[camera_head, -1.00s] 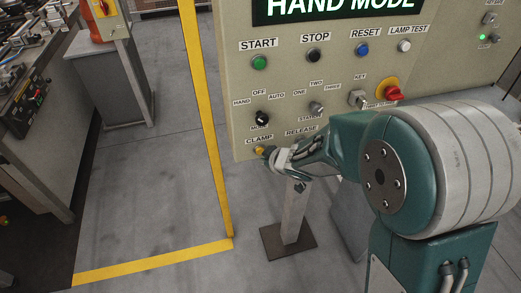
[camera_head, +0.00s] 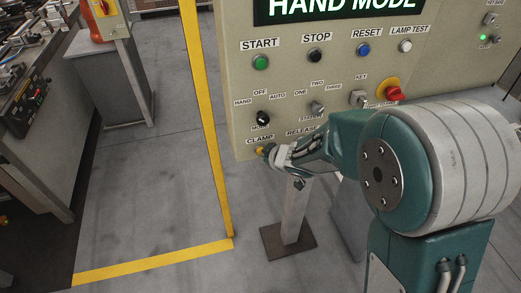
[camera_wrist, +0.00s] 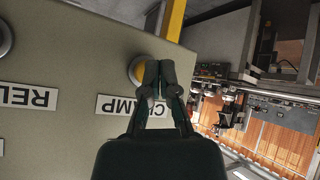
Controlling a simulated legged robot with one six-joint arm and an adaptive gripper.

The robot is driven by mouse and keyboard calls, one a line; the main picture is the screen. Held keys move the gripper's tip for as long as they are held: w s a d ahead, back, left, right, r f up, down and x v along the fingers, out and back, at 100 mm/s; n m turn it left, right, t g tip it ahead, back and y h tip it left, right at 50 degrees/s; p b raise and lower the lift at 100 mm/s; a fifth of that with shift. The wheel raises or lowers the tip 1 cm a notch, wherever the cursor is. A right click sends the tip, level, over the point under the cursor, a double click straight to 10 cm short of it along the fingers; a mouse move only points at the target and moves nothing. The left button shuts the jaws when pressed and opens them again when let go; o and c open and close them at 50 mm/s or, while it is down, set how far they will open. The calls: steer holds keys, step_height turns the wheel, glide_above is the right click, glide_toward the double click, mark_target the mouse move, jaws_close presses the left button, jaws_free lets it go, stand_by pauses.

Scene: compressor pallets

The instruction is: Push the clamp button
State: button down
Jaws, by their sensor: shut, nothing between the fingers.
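The yellow clamp button (camera_head: 260,151) is at the lower left corner of the control panel (camera_head: 240,90), under the CLAMP label (camera_head: 259,141). My gripper (camera_head: 268,153) is right at it in the head view. In the wrist view the yellow button (camera_wrist: 135,70) shows behind my closed fingertips (camera_wrist: 159,72), which cover its right part. The fingers are shut with nothing between them. The CLAMP label (camera_wrist: 125,106) is upside down there and partly hidden by a finger. I cannot tell whether the fingertips touch the button or whether it is pressed in.
START (camera_head: 260,62), STOP (camera_head: 313,56) and RESET (camera_head: 362,49) buttons sit higher on the panel. A red emergency knob (camera_head: 392,94) is at right. The RELEASE button (camera_wrist: 4,40) is beside the clamp button.

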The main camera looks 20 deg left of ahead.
steer(key=shift+w+a, duration=0.3)
steer(key=shift+w, duration=0.2)
stand_by(0.7)
steer(key=shift+s, duration=0.1)
steer(key=shift+s+d, duration=0.45)
steer(key=shift+s, duration=0.35)
steer(key=s+d, duration=0.2)
steer(key=s, duration=0.1)
steer(key=s+d, duration=0.1)
steer(key=s, duration=0.1)
stand_by(0.3)
stand_by(0.7)
